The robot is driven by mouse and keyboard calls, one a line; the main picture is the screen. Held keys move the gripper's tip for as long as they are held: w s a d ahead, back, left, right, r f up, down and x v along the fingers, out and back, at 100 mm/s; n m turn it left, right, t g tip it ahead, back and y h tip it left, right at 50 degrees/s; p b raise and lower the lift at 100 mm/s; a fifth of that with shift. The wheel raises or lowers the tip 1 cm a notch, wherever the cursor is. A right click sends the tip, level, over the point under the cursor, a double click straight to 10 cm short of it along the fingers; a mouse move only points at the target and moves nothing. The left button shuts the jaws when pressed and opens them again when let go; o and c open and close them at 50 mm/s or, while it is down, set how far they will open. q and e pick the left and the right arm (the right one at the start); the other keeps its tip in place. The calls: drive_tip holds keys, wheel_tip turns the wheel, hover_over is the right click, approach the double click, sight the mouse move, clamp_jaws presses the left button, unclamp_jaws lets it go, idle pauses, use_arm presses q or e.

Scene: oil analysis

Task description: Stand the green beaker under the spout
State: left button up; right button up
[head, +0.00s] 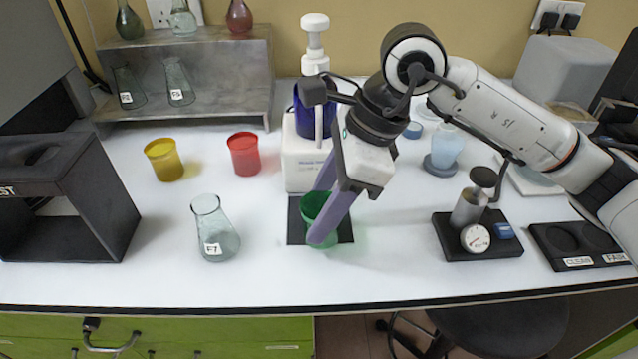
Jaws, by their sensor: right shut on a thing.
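The green beaker (314,207) stands on or just above a black square mat (296,232) in front of the white dispenser (300,160); I cannot tell whether it touches the mat. My right gripper (324,228) reaches down from the upper right and is shut on the green beaker, its purple fingers hiding part of it. The dispenser has a white pump head (315,50) and a dark blue vessel on top. My left gripper is not in view.
A yellow beaker (164,160), a red beaker (244,154) and a conical flask (214,232) stand to the left. A gauge device (474,236) and a black tray (580,246) are to the right. A metal shelf (200,105) with flasks is behind. The front strip of bench is clear.

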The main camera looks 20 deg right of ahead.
drive_tip(key=shift+w+d, duration=0.25)
drive_tip(key=shift+w, duration=0.65)
drive_tip(key=w, duration=0.1)
drive_tip(key=w+d+p, duration=0.1)
drive_tip(key=w, duration=0.1)
drive_tip(key=shift+w+r, duration=0.1)
drive_tip(key=shift+w, duration=0.1)
drive_tip(key=shift+f, duration=0.85)
drive_tip(key=shift+f, duration=0.2)
drive_tip(key=o, duration=1.1)
drive_tip(key=shift+c, duration=0.2)
drive_tip(key=shift+s, duration=0.1)
drive_tip(key=shift+r, duration=0.1)
